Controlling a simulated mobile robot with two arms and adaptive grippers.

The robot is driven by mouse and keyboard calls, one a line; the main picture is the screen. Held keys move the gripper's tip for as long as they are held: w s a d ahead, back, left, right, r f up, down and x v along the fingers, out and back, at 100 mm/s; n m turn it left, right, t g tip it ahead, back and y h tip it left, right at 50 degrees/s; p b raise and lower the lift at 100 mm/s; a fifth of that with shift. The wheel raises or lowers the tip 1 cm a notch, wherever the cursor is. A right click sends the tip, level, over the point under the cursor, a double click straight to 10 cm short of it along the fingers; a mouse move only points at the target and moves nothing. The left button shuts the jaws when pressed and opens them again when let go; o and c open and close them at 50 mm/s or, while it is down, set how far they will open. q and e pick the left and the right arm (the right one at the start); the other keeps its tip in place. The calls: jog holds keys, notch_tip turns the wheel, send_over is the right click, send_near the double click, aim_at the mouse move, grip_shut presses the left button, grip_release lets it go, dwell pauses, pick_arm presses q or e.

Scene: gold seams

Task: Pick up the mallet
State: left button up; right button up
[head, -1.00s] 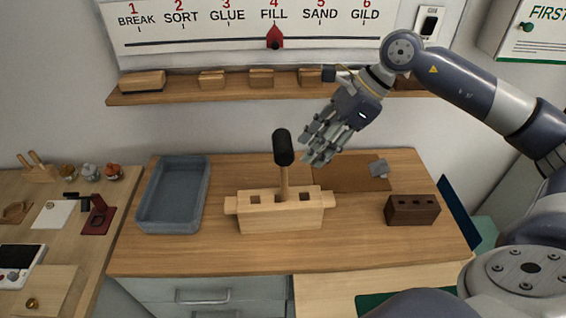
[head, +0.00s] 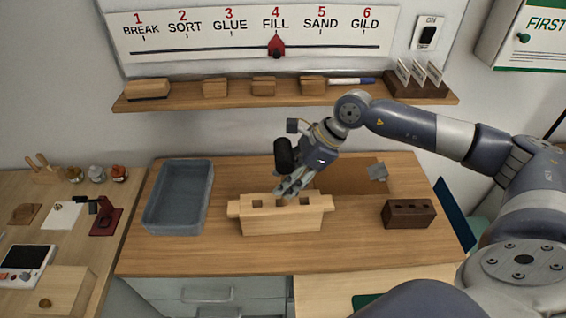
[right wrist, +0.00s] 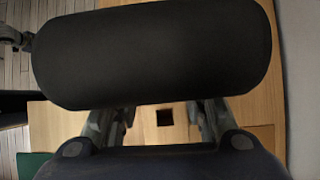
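The mallet has a thick black head (head: 285,155) and stands upright in the light wooden block (head: 282,219). Its pale handle is hidden by my fingers in the head view. My right gripper (head: 290,186) is around or right beside the handle, just below the head and above the block. In the right wrist view the black head (right wrist: 150,55) fills the top, very close. The fingers of the right gripper (right wrist: 160,122) stand apart there, with a square hole of the block visible between them. Whether they touch the handle is hidden. My left gripper is not in view.
A blue-grey tray (head: 178,198) lies left of the block. A dark block with holes (head: 409,214) stands to the right, and a grey piece (head: 377,172) lies on a brown mat (head: 345,178) behind. A shelf (head: 240,97) runs along the wall.

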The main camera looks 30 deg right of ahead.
aim_at(288, 149)
grip_shut()
jog(key=shift+r, duration=0.1)
jog(key=shift+r, duration=0.25)
notch_tip(288, 149, up, 9)
jog(key=b, duration=0.2)
jog(key=shift+f+b, duration=0.2)
jog(key=shift+b, duration=0.2)
jog(key=shift+r, duration=0.4)
